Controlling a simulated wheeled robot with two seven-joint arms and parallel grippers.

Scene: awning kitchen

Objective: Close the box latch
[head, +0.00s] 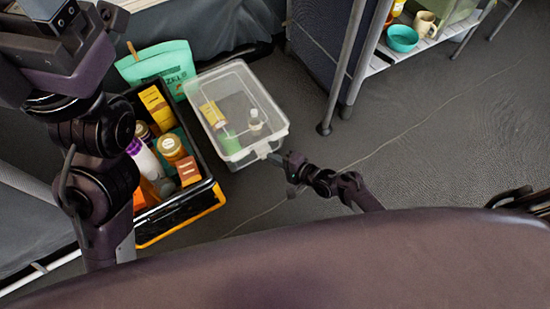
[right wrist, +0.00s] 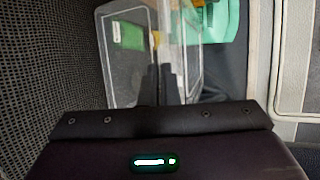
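A clear plastic box (head: 245,84) stands on the floor with small items inside. Its whitish rim (head: 262,146) is at the near end, where a latch is too small to make out. My right gripper (head: 278,159) is low, right beside that near end; contact cannot be told. In the right wrist view, its dark fingers (right wrist: 161,88) are close together in front of the clear wall of the box (right wrist: 120,70), with nothing clearly held between them. My left arm rises at the left of the head view; its fingers are not in view.
A black and yellow crate (head: 180,215) full of packets and jars stands left of the box, with a teal bag (head: 160,65) behind. A shelf (head: 425,38) with a teal bowl (head: 402,38) and a mug stands at upper right. The grey floor (head: 430,130) on the right is clear.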

